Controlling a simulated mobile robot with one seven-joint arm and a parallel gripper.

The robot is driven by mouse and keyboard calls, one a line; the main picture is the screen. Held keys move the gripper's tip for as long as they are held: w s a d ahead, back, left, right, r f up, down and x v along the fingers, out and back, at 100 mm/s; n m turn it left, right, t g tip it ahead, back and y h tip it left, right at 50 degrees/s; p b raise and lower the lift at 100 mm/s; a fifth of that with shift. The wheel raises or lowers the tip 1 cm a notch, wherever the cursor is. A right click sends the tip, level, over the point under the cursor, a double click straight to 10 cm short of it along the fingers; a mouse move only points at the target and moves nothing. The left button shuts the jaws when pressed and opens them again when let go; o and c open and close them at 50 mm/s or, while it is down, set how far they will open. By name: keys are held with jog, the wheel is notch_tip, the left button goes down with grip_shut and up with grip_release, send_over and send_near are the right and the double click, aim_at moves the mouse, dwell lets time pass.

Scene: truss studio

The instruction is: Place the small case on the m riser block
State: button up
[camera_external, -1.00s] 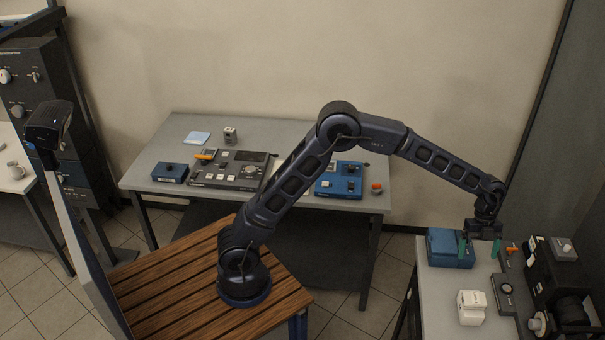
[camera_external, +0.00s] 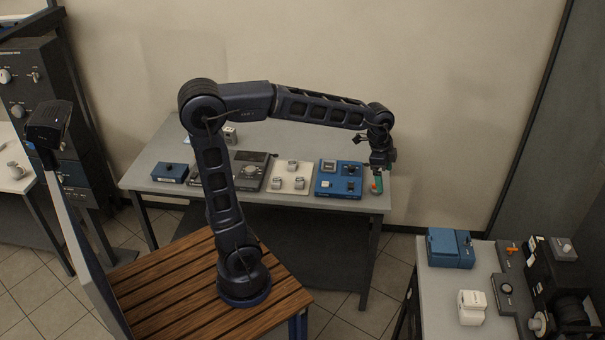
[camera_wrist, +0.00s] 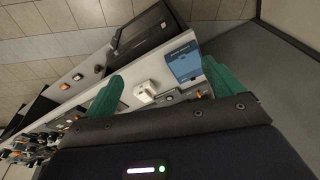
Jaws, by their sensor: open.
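A small white case-like box (camera_external: 471,307) stands on the right table in the external view. A blue box (camera_external: 450,248) sits at that table's back left corner. A smaller blue block (camera_external: 170,172) lies at the left of the back table. I cannot tell for sure which is the small case or the m riser block. My gripper (camera_external: 377,186) points down over the right end of the back table, beside a small orange-topped item. In the wrist view its green fingers (camera_wrist: 165,85) are apart. A white box (camera_wrist: 146,90) and a blue labelled surface (camera_wrist: 183,62) show beyond them.
The back table also carries a grey control panel (camera_external: 240,172), a beige panel (camera_external: 290,178) and a blue panel (camera_external: 340,179). Dark equipment (camera_external: 560,275) fills the right table's right side. A floor gap separates the two tables.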

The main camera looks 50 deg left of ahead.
jog(key=s+a+f+n+t+y, duration=0.1)
jog(key=s+a+f+n, duration=0.3)
jog(key=s+a+n, duration=0.8)
jog(key=s+a+t, duration=0.1)
jog(key=s+a, duration=0.6)
jog(key=s, duration=0.2)
jog(key=shift+s+t+y, duration=0.15)
jog(key=shift+t+y, duration=0.15)
jog(key=shift+t, duration=0.1)
